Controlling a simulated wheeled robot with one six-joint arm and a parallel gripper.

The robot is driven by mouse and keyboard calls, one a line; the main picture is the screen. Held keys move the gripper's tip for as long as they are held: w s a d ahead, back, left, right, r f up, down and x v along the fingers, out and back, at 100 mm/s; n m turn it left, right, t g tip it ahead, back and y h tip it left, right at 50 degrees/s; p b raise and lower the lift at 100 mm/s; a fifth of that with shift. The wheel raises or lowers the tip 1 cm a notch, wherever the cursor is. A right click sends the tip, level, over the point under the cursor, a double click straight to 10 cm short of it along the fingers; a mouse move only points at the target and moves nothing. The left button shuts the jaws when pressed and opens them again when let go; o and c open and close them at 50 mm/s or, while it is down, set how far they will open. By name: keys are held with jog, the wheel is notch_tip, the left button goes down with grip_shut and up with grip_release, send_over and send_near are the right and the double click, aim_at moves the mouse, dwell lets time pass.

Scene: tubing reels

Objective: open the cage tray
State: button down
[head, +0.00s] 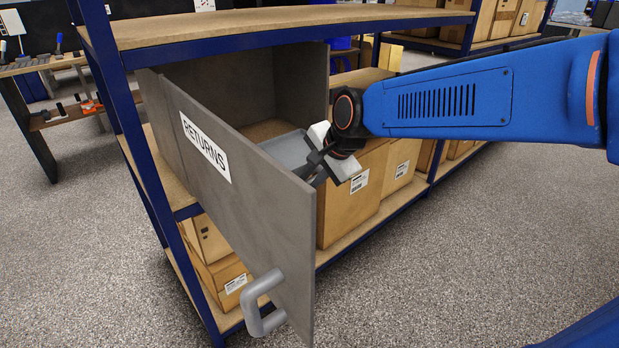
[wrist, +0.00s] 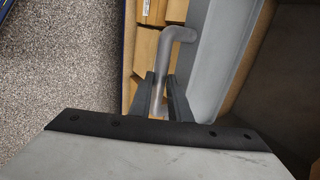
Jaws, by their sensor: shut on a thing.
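The grey tray (head: 285,150) sits low inside the open grey cage on the shelf. Its light grey front (wrist: 215,60) shows in the wrist view. A round grey bent handle (wrist: 180,35) stands at that front. My gripper (head: 312,165) reaches in from the right at the tray's front. In the wrist view my gripper (wrist: 161,88) has its dark fingers shut on the handle, one on each side. The cage door (head: 240,190), labelled RETURNS, stands swung open to the left. My gripper hides part of the tray front, and how far the tray is out is unclear.
The door's own handle (head: 262,302) sticks out at its lower front edge. A blue shelf post (head: 140,170) stands behind the door. Cardboard boxes (head: 350,195) fill the shelf below. The speckled floor (head: 470,240) in front is clear.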

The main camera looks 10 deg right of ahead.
jog(key=c, duration=1.6)
grip_release()
jog(key=shift+c, duration=0.2)
jog(key=shift+r, duration=0.1)
jog(key=v, duration=1.7)
jog(key=shift+s+d, duration=0.1)
jog(key=s+d+f+n+h, duration=0.3)
jog(key=s+d+f+n, duration=0.8)
jog(key=s+d+f, duration=0.4)
notch_tip(320, 180, down, 4)
jog(key=shift+s+d+r+g+h, duration=0.15)
jog(key=shift+s+d+g+h, duration=0.2)
jog(key=shift+d, duration=0.25)
